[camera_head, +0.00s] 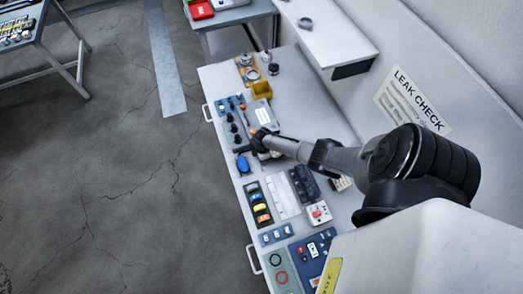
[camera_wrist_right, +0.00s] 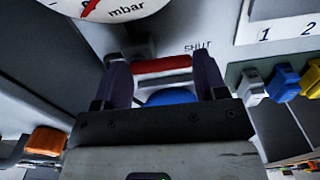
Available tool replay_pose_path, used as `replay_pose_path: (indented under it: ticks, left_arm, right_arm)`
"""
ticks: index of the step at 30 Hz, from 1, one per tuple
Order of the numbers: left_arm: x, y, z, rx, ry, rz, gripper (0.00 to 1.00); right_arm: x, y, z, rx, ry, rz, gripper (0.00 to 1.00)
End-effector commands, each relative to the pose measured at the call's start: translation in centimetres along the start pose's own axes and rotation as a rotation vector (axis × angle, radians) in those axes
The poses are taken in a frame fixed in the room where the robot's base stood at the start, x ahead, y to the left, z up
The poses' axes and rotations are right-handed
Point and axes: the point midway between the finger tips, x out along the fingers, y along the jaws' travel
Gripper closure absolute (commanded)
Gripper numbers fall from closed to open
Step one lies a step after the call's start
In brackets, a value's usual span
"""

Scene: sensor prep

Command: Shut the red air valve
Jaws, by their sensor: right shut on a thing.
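The red air valve's handle (camera_wrist_right: 162,65) shows in the right wrist view as a short red bar between my right gripper's fingers (camera_wrist_right: 163,76). The word SHUT is printed on the panel just right of it. The gripper is shut on the handle. In the head view my right gripper (camera_head: 261,142) is down at the left part of the bench, and it hides the valve there. My left gripper is not in view.
A dial marked mbar (camera_wrist_right: 105,8) is close above the fingers. A blue rounded part (camera_wrist_right: 170,97) sits just below the red bar, and coloured connectors (camera_wrist_right: 285,80) are to the right. The bench (camera_head: 318,108) has bare surface behind my arm.

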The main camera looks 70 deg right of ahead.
Motion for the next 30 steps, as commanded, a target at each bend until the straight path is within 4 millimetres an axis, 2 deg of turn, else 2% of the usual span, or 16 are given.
replay_pose_path:
  ticks: [20, 21, 24, 30]
  left_arm:
    - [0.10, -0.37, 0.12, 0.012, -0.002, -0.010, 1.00]
    - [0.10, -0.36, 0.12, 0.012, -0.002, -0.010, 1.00]
    - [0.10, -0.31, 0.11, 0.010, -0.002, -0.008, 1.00]
    - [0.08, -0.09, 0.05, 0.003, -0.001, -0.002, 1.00]
  right_arm:
    - [0.02, -0.02, 0.12, -0.054, 0.000, 0.000, 0.58]
    - [0.02, -0.02, 0.11, -0.054, 0.000, 0.000, 0.31]
    - [0.02, -0.01, 0.11, -0.053, 0.000, 0.000, 0.23]
    - [-0.02, 0.00, 0.11, -0.053, 0.000, 0.000, 0.23]
